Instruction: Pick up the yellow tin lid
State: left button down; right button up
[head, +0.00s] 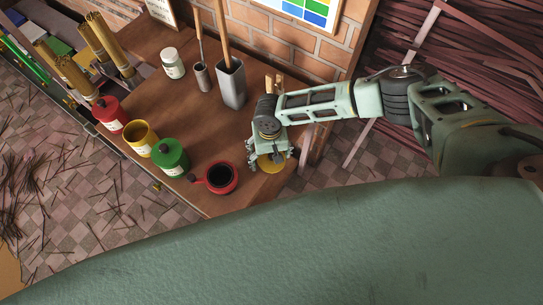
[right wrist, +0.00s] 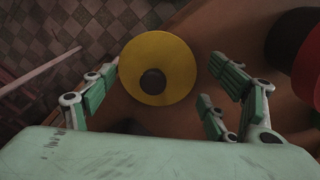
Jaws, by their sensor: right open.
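The yellow tin lid (right wrist: 178,55) is a flat yellow disc with a dark round knob (right wrist: 153,82). It lies on the wooden table near its right end. In the head view the lid (head: 271,164) is partly hidden by my right gripper (head: 268,160), which is right above it. Whether any finger touches the lid, I cannot tell. The yellow tin (head: 140,136) stands open further left. My left gripper is not in view.
An open red tin with dark contents (head: 220,177) stands just left of the gripper. A green tin (head: 170,156) and a lidded red tin (head: 109,113) stand along the front edge. Grey holders (head: 232,88) and a white jar (head: 172,64) stand near the brick wall.

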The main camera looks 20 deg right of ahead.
jog(key=shift+f, duration=0.1)
jog(key=shift+c, duration=0.2)
jog(key=c, duration=1.5)
